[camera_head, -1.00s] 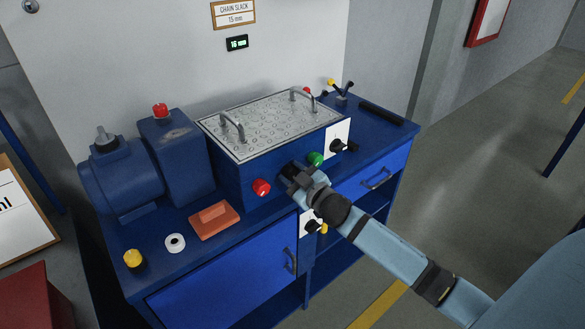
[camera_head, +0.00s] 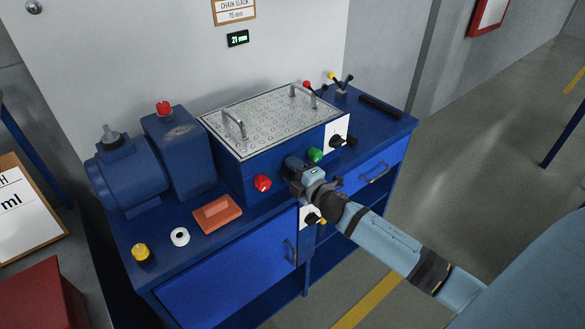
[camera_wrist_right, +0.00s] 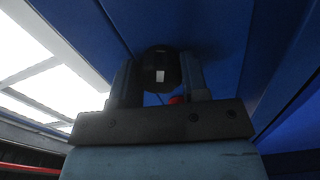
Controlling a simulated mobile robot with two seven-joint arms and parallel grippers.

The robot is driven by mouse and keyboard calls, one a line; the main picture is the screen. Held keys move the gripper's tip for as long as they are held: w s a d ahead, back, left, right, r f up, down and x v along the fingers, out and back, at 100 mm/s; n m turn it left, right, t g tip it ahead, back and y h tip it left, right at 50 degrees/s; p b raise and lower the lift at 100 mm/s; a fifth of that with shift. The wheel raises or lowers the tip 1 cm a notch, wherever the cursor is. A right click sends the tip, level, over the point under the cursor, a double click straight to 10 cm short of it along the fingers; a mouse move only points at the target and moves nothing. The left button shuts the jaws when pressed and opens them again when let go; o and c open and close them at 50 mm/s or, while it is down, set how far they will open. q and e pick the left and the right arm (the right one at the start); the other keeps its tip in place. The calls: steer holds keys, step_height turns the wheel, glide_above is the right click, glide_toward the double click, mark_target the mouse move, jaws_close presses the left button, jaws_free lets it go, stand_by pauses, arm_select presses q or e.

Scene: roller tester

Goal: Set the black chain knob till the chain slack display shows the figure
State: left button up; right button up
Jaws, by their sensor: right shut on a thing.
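My right gripper (camera_head: 294,170) is at the front face of the blue tester box, between the red and green buttons. In the right wrist view its jaws (camera_wrist_right: 160,85) are shut on a round black knob (camera_wrist_right: 161,62) with a pale mark. The gripper hides this knob in the head view. The chain slack display (camera_head: 238,39) on the wall shows green figures that look like 21 mm. My left gripper is not in view.
A red button (camera_head: 263,183) and green button (camera_head: 315,155) flank the gripper. Other black knobs sit on white plates right (camera_head: 337,141) and below (camera_head: 311,217).

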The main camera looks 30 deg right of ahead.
steer(key=n, duration=0.4)
steer(key=shift+n+p, duration=0.3)
steer(key=shift+p, duration=0.05)
steer(key=n, duration=0.3)
steer(key=shift+n+p, duration=0.3)
steer(key=shift+n, duration=0.9)
steer(key=o, duration=0.9)
steer(key=shift+s+f, duration=0.1)
steer(key=shift+s, duration=0.05)
